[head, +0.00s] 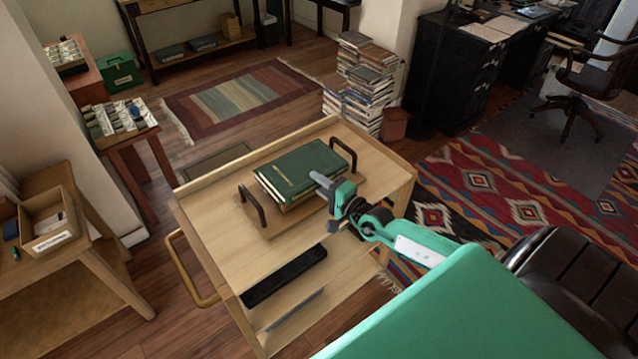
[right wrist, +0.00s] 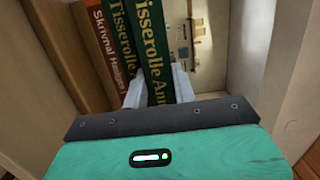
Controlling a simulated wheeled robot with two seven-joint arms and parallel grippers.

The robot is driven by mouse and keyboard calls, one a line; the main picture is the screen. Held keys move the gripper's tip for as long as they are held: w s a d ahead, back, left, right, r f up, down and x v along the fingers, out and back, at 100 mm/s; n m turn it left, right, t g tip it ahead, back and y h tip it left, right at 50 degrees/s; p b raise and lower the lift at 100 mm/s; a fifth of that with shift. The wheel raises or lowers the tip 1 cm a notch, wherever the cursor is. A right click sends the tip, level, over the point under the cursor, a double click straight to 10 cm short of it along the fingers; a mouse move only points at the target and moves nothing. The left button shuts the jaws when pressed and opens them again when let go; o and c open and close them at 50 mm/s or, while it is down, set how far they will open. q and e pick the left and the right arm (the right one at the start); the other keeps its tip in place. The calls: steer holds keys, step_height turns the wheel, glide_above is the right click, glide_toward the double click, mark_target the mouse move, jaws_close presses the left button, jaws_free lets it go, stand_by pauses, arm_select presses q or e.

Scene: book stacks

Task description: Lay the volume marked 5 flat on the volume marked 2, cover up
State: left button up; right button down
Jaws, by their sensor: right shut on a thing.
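A green book (head: 305,168) lies flat, cover up, on top of a small stack on the wooden tray. A second green book (right wrist: 121,40) lies under it, and a red-brown book (right wrist: 100,45) shows beside that one in the right wrist view. The top book's spine (right wrist: 153,50) and the second book's spine both begin "Tisserolle". I cannot read the volume numbers. My right gripper (head: 325,185) is at the top book's near right edge, one finger over its cover. The right wrist view shows its fingers (right wrist: 158,92) on both sides of that book. My left gripper is out of view.
The tray (head: 270,227) has two dark upright handles and sits on a light wooden cart (head: 375,185). A black flat object (head: 285,275) lies lower on the cart. The cart top has free room around the tray. Tall book piles (head: 365,85) stand on the floor behind.

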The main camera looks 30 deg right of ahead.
steer(key=shift+f, duration=0.1)
stand_by(0.4)
steer(key=c, duration=1.1)
jaws_free()
steer(key=shift+o, duration=0.3)
steer(key=shift+f, duration=0.15)
steer(key=shift+a+p+v, duration=0.1)
steer(key=shift+a+v, duration=0.05)
steer(key=shift+v, duration=1)
steer(key=shift+a+p+v, duration=0.15)
steer(key=shift+a+v, duration=0.05)
steer(key=shift+v, duration=0.95)
steer(key=shift+a+p+v, duration=0.1)
steer(key=shift+a+v, duration=0.05)
steer(key=shift+v, duration=1)
steer(key=shift+s, duration=0.15)
steer(key=shift+c, duration=0.4)
jaws_close()
